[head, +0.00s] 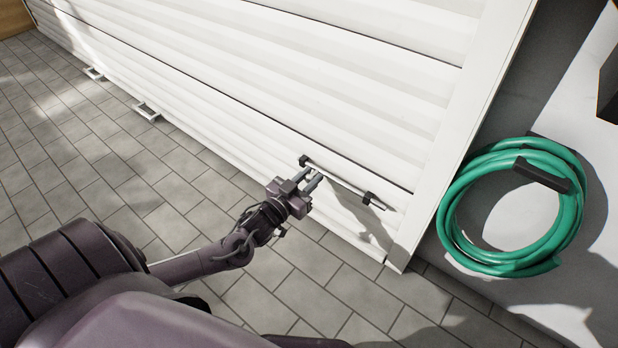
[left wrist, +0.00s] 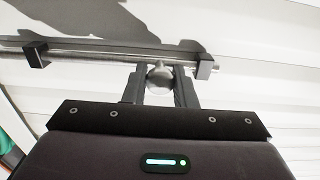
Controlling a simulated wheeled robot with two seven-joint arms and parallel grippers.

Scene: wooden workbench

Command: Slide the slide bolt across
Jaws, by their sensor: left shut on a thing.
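The slide bolt (head: 345,184) is a thin grey metal rod low on the white ribbed shutter door. Two dark brackets hold it, one at its left end (head: 304,160) and one nearer the door frame (head: 370,198). In the left wrist view the rod (left wrist: 100,55) runs across the picture, with a round metal knob (left wrist: 160,76) on it. My left gripper (head: 316,181) is shut on the knob, one finger on each side, close to the bracket (left wrist: 205,66) at the right of the wrist view. In the head view the fingers hide the knob. My right gripper is not in view.
The white door frame (head: 455,130) stands right of the bolt. A coiled green hose (head: 450,215) hangs on the grey wall beyond it. Two metal handles (head: 146,112) sit at the door's lower edge on the left. The grey paved floor (head: 180,190) is clear around my arm.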

